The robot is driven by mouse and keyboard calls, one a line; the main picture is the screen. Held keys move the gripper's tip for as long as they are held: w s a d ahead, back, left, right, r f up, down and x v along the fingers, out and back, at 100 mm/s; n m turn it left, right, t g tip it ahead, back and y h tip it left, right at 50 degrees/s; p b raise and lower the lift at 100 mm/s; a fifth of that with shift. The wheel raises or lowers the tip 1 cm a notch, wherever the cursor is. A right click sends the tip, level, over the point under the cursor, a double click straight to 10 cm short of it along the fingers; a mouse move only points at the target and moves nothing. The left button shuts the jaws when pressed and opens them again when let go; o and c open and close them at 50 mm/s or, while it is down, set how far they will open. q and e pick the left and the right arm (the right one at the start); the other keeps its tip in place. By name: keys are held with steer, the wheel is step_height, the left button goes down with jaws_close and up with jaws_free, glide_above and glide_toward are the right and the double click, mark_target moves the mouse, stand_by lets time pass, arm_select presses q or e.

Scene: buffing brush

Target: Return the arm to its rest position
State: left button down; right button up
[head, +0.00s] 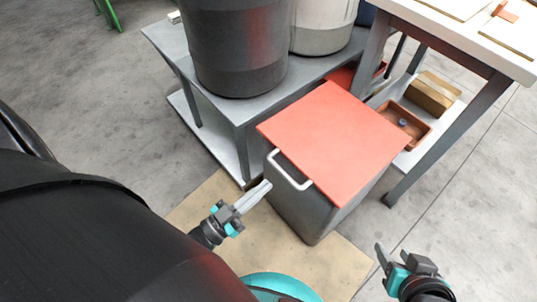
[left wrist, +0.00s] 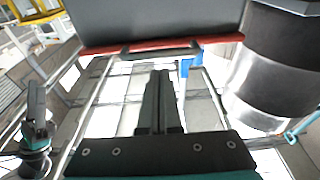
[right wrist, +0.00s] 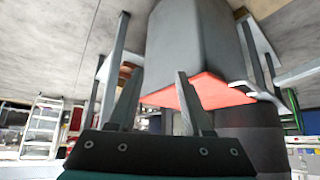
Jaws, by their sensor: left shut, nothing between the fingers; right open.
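My left gripper (head: 264,186) is shut and empty, just left of a grey bin with a red lid (head: 335,135) and a pale handle (head: 287,171). Its fingers stand together in the left wrist view (left wrist: 160,78), with the bin's dark side (left wrist: 165,22) and red edge beyond them. My right gripper (head: 383,256) is open and empty over the floor, to the lower right of the bin. Its fingers are spread in the right wrist view (right wrist: 160,80), with the bin (right wrist: 198,50) beyond. No brush is in view.
A dark drum (head: 237,50) and a pale drum (head: 322,22) stand on a grey bench (head: 160,40) behind the bin. A table (head: 470,45) at the right has a lower shelf with a brown tray (head: 420,132) and a box (head: 432,95). The floor at the lower right is clear.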

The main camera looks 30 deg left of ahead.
arm_select(q)
steer(key=shift+s+a+f+b, duration=0.2)
steer(key=shift+s+f, duration=0.3)
steer(key=shift+f, duration=0.1)
steer(key=shift+s+a+f+b, duration=0.15)
steer(key=shift+s+f, duration=0.3)
steer(key=shift+f, duration=0.15)
arm_select(e)
steer(key=shift+w+a+t+y, duration=0.25)
steer(key=shift+w+a+t, duration=0.2)
steer(key=shift+a, duration=0.1)
steer(key=shift+w+a+t+y, duration=0.3)
steer(key=shift+a+t, duration=0.15)
steer(key=shift+a, duration=0.1)
